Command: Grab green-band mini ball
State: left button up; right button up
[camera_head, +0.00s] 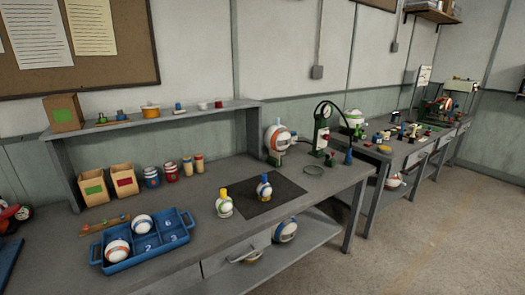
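Two small balls with caps or stands stand on the bench. The nearer one (224,207) is whitish with what looks like a green band and a yellow top, just left of a black mat (283,202). Neither of my grippers shows in the view.
A blue divided tray (178,250) holds two larger white balls at the front left. Open boxes (92,190) and several small jars stand behind it under a raised shelf (190,112). A green press with a gauge (322,130) stands behind the mat.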

aim_at(224, 206)
jog(key=i+l+u, duration=0.1)
jog(key=i+u, duration=0.3)
jog(key=i+l+u, duration=0.35)
jog(key=i, duration=0.25)
jog(key=i+l+u, duration=0.4)
jog(key=i+j, duration=0.05)
